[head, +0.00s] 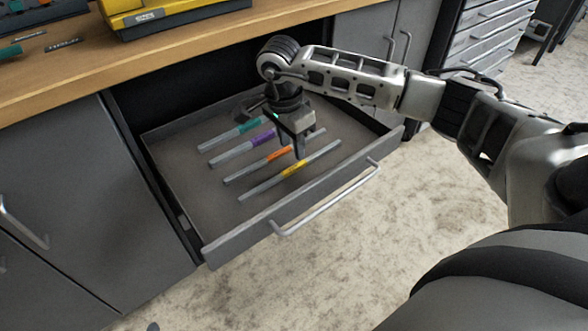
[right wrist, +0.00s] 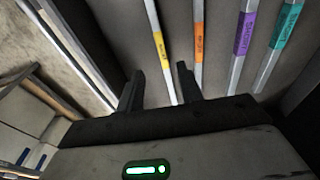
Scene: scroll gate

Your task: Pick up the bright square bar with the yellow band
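The bright square bar with the yellow band (head: 263,184) lies in the open drawer, nearest the drawer's front. Its yellow band shows in the right wrist view (right wrist: 161,50), and the bar's near end runs between the two fingers. My right gripper (head: 299,152) points down over the drawer, at the bars' right part. In the right wrist view its fingers (right wrist: 158,86) are apart with nothing gripped. Whether the fingertips are level with the bar or above it I cannot tell. My left gripper is not in view.
Bars with an orange band (head: 279,154), a purple band (head: 262,139) and a teal band (head: 250,125) lie roughly parallel behind it. The drawer (head: 225,247) has a front wall and a long handle (head: 325,203). A wooden worktop (head: 60,82) overhangs behind.

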